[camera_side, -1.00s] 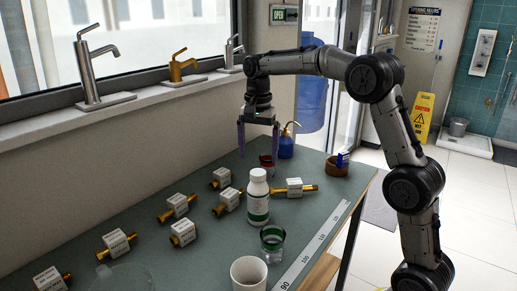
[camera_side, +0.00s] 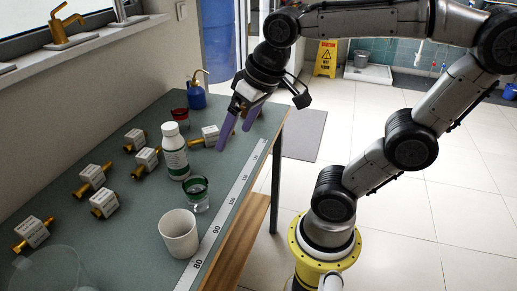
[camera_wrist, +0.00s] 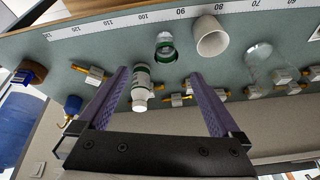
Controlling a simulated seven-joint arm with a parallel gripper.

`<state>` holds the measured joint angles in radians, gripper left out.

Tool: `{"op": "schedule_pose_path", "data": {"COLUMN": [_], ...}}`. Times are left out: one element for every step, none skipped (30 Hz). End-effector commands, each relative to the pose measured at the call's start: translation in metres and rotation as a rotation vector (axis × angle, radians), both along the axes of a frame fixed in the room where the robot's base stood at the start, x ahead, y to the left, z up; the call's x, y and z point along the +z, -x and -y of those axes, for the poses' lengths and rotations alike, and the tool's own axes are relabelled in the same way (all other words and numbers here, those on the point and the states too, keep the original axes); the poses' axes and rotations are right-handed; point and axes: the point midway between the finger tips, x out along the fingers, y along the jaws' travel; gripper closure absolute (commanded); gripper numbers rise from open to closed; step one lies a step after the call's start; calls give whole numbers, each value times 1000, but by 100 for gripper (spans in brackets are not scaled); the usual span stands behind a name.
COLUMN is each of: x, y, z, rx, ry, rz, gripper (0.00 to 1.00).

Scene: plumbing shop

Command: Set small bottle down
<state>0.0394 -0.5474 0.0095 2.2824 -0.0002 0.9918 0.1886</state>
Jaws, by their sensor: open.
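The small bottle (camera_side: 174,152) is white with a white cap and a green-banded label. It stands upright on the green bench top, behind a green-rimmed glass. My gripper (camera_side: 234,139) has two purple fingers, spread and empty. In the side view it is to the right of the bottle, tilted and apart from it. In the wrist view the bottle (camera_wrist: 141,85) appears between the fingers (camera_wrist: 158,73) but farther off, with its cap toward the gripper; no contact shows.
The green-rimmed glass (camera_side: 195,196) and a white cup (camera_side: 179,236) stand in front of the bottle. Several tagged brass valves (camera_side: 94,175) lie left. A ruler strip (camera_side: 233,197) runs along the right edge.

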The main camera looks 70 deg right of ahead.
Motion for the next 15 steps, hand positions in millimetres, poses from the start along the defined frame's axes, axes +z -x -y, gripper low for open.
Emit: {"op": "schedule_pose_path", "data": {"x": [-8, -13, -18, -22, -25, -29, -31, -32, -34, -35, -35, -35, -35, -35, -35], "y": [15, 22, 29, 34, 38, 42, 44, 45, 47, 48, 48, 48, 48, 48, 48], "z": [-3, -4, -6, -6, -7, -7, -8, -8, -8, -9, -9, -9, -9, -8, -8], "rx": [54, 83, 118, 140, 159, 177, 190, 198, 206, 210, 212, 213, 213, 213, 212], "ry": [20, 31, 45, 53, 62, 69, 75, 78, 81, 84, 84, 85, 85, 85, 84], "rz": [25, 38, 51, 60, 65, 74, 78, 82, 85, 86, 86, 86, 86, 86, 85], "gripper": [0, 0, 0, 0, 0, 0, 0, 0, 0, 0, 0, 0, 0, 0, 0]}}
